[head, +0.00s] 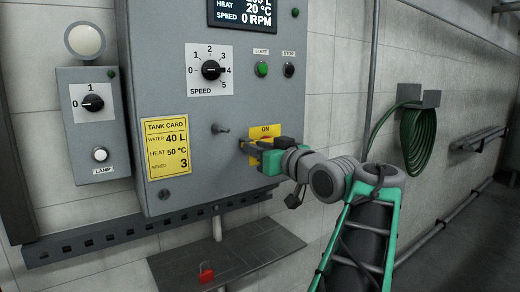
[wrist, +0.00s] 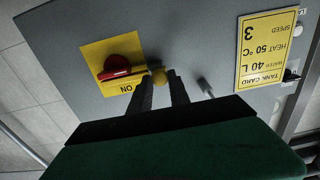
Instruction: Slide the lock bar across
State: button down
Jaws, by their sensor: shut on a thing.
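My gripper (head: 247,145) reaches the yellow plate (head: 266,131) marked ON, low on the right part of the grey cabinet. The knob looks like the lock bar's grip; most of the bar is hidden or too small to make out. Beside it on the plate is a red rotary handle (wrist: 122,64). In the head view my gripper hides most of the plate.
A small toggle lever (head: 220,129) sticks out just left of my gripper. A yellow tank card (head: 166,150) is further left. A red padlock (head: 206,271) lies on the dark shelf (head: 255,250) below. Speed dial (head: 211,70) and start button (head: 262,69) are above.

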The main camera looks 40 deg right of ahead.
jog(key=c, duration=1.2)
grip_release()
jog(key=shift+d, duration=0.15)
jog(key=shift+c, duration=0.2)
jog(key=s+a+b, duration=0.1)
jog(key=s+b, duration=0.1)
jog(key=s, duration=0.5)
jog(key=shift+s, duration=0.4)
